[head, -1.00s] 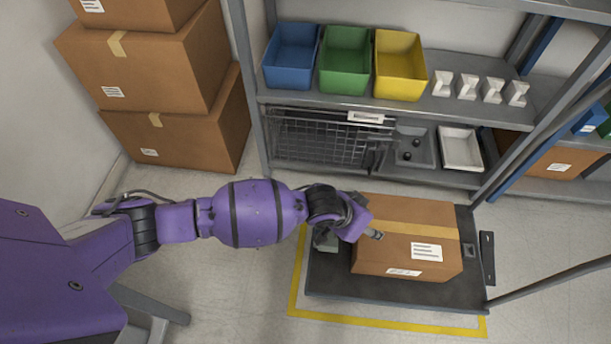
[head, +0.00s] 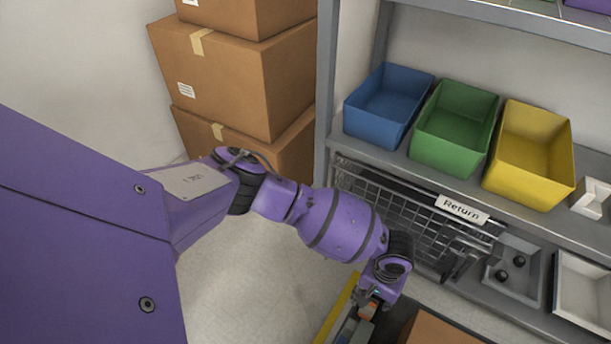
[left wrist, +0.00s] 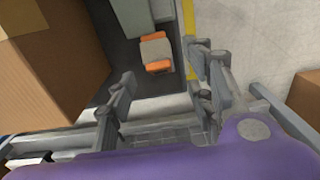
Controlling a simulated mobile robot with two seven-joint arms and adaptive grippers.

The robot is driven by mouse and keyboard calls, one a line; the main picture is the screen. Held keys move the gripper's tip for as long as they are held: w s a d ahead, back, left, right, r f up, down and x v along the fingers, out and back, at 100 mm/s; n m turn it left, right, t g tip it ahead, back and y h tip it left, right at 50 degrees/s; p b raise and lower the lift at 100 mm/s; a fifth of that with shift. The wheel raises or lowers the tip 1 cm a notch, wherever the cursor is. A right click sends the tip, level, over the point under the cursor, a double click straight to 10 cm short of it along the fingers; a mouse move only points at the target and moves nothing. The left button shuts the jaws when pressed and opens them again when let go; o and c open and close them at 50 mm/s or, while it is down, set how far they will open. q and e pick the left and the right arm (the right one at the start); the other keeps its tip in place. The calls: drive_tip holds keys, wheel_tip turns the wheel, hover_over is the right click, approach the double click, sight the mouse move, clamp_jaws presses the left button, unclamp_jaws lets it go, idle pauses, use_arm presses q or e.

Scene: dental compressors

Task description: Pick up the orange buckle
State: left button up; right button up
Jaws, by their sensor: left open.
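The orange buckle (left wrist: 157,66) shows in the left wrist view, with orange ends and a grey-beige middle. It lies on the dark platform (left wrist: 108,92), near its yellow-marked side, ahead of my left gripper's fingers. My left gripper (left wrist: 168,95) is open, with its fingers apart and nothing between them. In the head view my left gripper (head: 371,302) hangs low over the platform's edge at the bottom, and small parts there are hard to make out. My right gripper is in neither view.
A cardboard box (left wrist: 45,75) stands on the platform left of the buckle in the wrist view. A grey-green block (left wrist: 122,22) lies close by. The shelf (head: 400,165) holds blue, green and yellow bins, with a wire basket (head: 385,205) below. Stacked cartons (head: 235,90) stand behind.

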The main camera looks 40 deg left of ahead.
sight(372, 302)
use_arm(q)
drive_tip(key=shift+f, duration=0.5)
wheel_tip(372, 302, down, 2)
drive_tip(key=shift+f+b, duration=0.25)
drive_tip(key=shift+b, duration=0.8)
wheel_tip(372, 302, down, 3)
drive_tip(key=shift+d+f+b, duration=0.1)
drive_tip(key=shift+f+b, duration=0.1)
drive_tip(key=shift+b, duration=1)
drive_tip(key=shift+w+f, duration=0.1)
drive_tip(key=shift+f, duration=0.1)
drive_tip(key=c, duration=0.6)
clamp_jaws()
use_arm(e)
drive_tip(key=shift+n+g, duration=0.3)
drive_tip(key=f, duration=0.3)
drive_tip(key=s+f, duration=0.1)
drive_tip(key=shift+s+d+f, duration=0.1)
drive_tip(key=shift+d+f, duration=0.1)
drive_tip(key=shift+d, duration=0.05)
use_arm(q)
drive_tip(key=shift+r, duration=0.1)
